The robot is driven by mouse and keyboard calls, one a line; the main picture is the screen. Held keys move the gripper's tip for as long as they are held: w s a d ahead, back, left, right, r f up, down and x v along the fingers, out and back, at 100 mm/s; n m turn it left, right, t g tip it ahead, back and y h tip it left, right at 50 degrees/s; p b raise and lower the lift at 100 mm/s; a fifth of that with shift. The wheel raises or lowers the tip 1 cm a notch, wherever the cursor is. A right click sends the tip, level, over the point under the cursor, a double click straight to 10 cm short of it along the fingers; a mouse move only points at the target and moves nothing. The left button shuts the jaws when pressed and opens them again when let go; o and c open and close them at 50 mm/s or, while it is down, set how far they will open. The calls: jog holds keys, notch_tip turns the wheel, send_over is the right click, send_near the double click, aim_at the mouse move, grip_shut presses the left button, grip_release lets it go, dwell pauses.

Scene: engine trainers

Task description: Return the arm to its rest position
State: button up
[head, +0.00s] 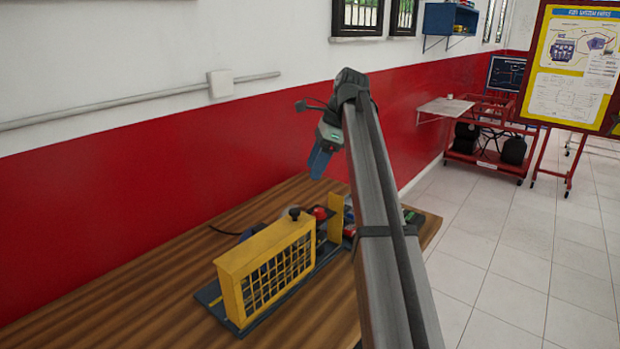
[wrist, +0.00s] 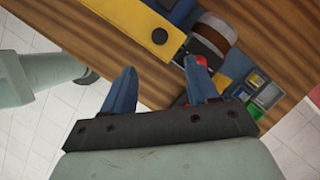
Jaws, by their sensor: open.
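My gripper (head: 320,163) hangs at the far end of my long grey arm in the head view, above the wooden bench and pointing down. In the wrist view my gripper (wrist: 163,88) shows two blue fingers spread apart with nothing between them. Below it is the engine trainer, whose yellow guard (head: 268,268) stands on a dark base plate on the bench. My gripper is higher than the trainer and apart from it. My arm hides part of the trainer's right end.
The wooden bench (head: 160,285) runs along a red and white wall (head: 150,190). A red knob (head: 320,213) sits on the trainer. Tiled floor (head: 500,255) lies open to the right. A red cart (head: 488,150) and a poster board (head: 575,65) stand farther back.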

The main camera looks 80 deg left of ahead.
jog(key=shift+w+r, duration=0.25)
jog(key=shift+r, duration=0.35)
